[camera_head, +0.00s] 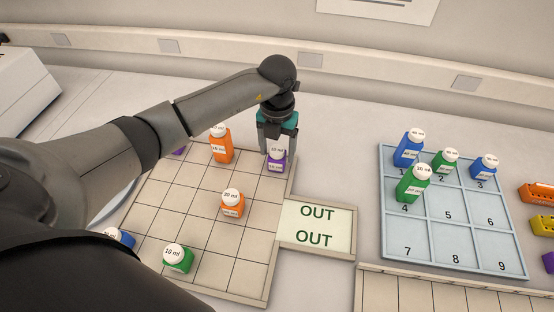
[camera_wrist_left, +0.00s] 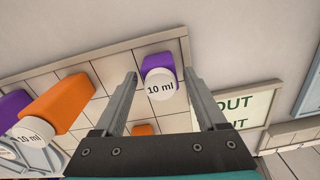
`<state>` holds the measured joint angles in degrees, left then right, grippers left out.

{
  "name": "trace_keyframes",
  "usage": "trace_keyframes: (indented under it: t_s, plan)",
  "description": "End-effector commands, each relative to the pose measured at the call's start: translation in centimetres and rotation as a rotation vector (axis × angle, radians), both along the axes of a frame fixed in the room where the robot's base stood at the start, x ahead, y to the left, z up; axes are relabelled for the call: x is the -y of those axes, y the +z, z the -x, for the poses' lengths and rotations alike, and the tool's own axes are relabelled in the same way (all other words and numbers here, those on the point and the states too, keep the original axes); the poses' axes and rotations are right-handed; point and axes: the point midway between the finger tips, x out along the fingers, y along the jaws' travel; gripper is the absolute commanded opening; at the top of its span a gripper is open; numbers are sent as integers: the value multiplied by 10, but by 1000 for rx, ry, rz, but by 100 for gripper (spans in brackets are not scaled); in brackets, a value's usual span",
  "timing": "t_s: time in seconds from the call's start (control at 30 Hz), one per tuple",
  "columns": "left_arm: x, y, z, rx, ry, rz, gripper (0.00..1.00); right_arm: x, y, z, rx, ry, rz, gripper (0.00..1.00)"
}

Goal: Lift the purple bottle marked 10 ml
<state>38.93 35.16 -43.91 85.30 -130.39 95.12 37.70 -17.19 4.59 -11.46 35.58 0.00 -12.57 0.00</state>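The purple bottle marked 10 ml (camera_head: 276,162) has a white cap and stands upright at the far right corner of the gridded wooden board (camera_head: 187,192). My left gripper (camera_head: 277,146) points down right at it, with the fingers around or just above the bottle. In the left wrist view the gripper (camera_wrist_left: 163,83) is open, and the purple bottle (camera_wrist_left: 158,64) with its "10 ml" cap shows between the fingertips, with space on both sides. A second purple bottle (camera_head: 179,151) is partly hidden behind my arm. My right gripper is not in view.
On the board stand a tall orange bottle (camera_head: 221,149), a smaller orange bottle (camera_head: 232,205), a green 10 ml bottle (camera_head: 178,261) and a blue bottle (camera_head: 121,238). An OUT sign (camera_head: 317,226) adjoins the board. A numbered blue tray (camera_head: 450,235) holds blue and green bottles.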

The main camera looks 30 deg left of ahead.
Motion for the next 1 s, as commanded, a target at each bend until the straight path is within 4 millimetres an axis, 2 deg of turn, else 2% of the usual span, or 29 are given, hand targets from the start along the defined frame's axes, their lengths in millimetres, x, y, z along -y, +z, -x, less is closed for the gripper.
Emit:
trace_keyframes:
  t_s: [0.07, 0.63, 1.0]
  plan:
    - [0, 0, 0, 0, 0, 0, 64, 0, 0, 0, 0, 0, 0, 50]
    - [0, 0, 0, 0, 0, 0, 0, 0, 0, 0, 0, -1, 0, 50]
    - [0, 6, -1, 2, 0, 0, 0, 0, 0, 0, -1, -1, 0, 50]
